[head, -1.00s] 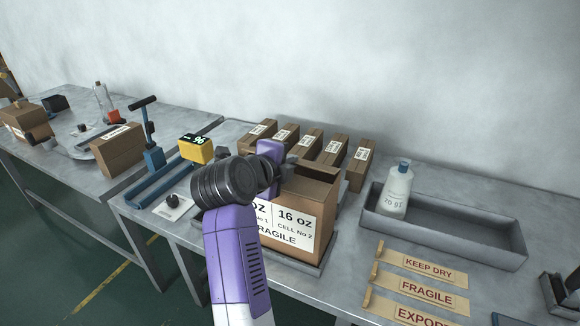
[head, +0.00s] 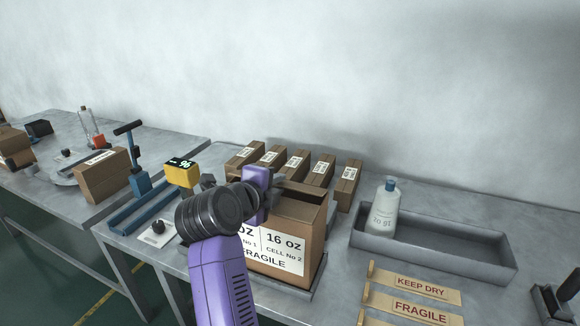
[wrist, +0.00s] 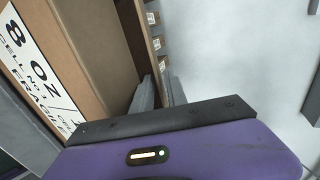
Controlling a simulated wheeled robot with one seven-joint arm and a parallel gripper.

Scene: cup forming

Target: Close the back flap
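An open cardboard box (head: 312,225) with a white label reading 16 OZ and FRAGILE stands upright on a low grey tray (head: 318,282). It also shows at the left of the wrist view (wrist: 88,45). My wrist hides its left part and much of its top. The back flap cannot be made out clearly; a brown panel (wrist: 135,35) runs along the box's far side in the wrist view. My gripper (wrist: 161,92) is at the box's far upper edge, its grey fingers close to that panel. Contact and the gap between the fingers are unclear.
Several small brown cartons (head: 297,165) stand in a row behind the box. A grey bin (head: 440,250) with a white bottle (head: 384,212) is at right, near label strips (head: 415,286). A yellow display unit (head: 182,173) and blue stand (head: 138,170) are at left.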

